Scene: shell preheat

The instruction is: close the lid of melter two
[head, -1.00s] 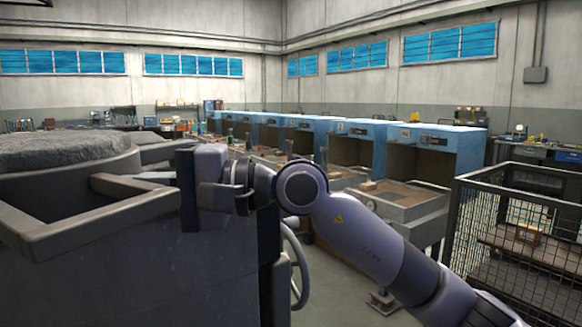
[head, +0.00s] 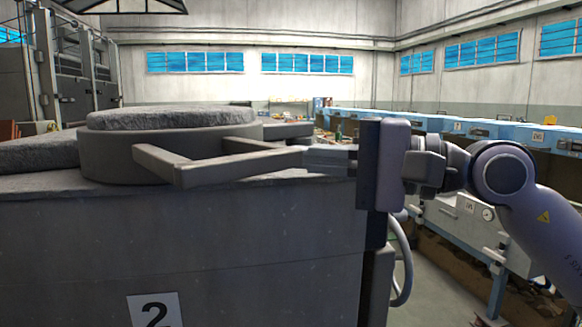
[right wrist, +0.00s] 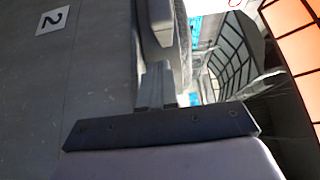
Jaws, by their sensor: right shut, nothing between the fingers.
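Melter two (head: 240,250) is a big grey block with a "2" plate on its front; the plate also shows in the right wrist view (right wrist: 52,19). On its top sits a round grey lid (head: 95,155) with a rough stone-like upper face and a bar-framed handle (head: 180,172) reaching forward and right. My right gripper (head: 308,158) is shut and empty, its fingers pointing left at the handle's right end. In the right wrist view the fingers (right wrist: 155,68) come up close to the handle (right wrist: 155,22). I cannot tell whether they touch. My left gripper is not in view.
Another rough grey surface (head: 35,153) lies at the left edge, beside the lid. A handwheel (head: 402,262) is on the melter's right side. Blue-hooded stations (head: 465,128) line the right. A dark framed cabinet (head: 75,60) stands behind left. Floor shows between melter and stations.

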